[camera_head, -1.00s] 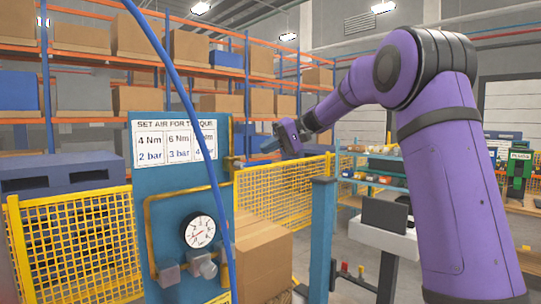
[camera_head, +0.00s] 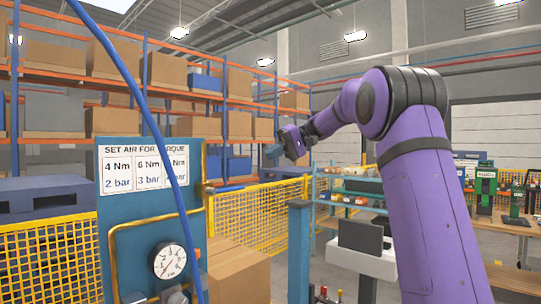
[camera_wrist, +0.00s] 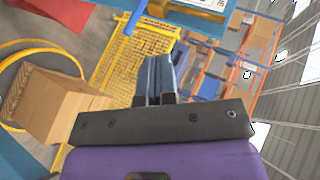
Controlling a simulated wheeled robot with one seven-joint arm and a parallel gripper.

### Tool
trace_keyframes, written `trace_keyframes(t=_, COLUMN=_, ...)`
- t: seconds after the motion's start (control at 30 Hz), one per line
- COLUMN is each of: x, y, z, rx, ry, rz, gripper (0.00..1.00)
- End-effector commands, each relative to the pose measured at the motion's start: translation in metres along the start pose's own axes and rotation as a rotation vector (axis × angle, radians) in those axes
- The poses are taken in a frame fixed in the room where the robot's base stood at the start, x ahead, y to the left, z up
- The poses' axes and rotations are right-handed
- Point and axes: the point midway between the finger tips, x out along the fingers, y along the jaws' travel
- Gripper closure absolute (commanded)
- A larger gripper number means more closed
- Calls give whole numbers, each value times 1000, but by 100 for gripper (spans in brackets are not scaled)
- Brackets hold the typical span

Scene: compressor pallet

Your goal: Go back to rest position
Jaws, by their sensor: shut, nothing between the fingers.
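My gripper (camera_head: 274,152) is at the end of my raised purple arm, in the middle of the head view. It is held in the air, in front of the far shelving and yellow fence. In the wrist view my gripper (camera_wrist: 158,72) shows its two blue-grey fingers close together, with nothing between them. The blue air panel (camera_head: 140,215) stands left of my gripper in the head view, with a torque sign (camera_head: 145,167) and a round pressure gauge (camera_head: 168,261).
A blue hose (camera_head: 160,120) hangs in front of the panel. A cardboard box (camera_head: 238,272) stands beside the panel, near a blue post (camera_head: 299,250). Yellow fencing (camera_head: 262,212) runs behind. A shelf unit (camera_head: 350,186) and a workbench (camera_head: 515,236) stand on the right.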

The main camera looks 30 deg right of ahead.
Motion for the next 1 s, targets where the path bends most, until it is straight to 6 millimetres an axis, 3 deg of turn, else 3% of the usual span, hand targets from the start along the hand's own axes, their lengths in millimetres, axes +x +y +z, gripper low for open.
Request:
trace_keyframes(t=0.3, x=1, y=-1, z=1, rx=0, ry=-1, rz=2, gripper=100)
trace_keyframes(t=0.47, x=12, y=-11, z=17, rx=15, ry=-7, rz=52, gripper=100)
trace_keyframes(t=0.73, x=55, y=-35, z=97, rx=68, ry=-21, rz=290, gripper=100)
trace_keyframes(t=1.0, x=83, y=-35, z=192, rx=65, ry=-5, rz=540, gripper=100)
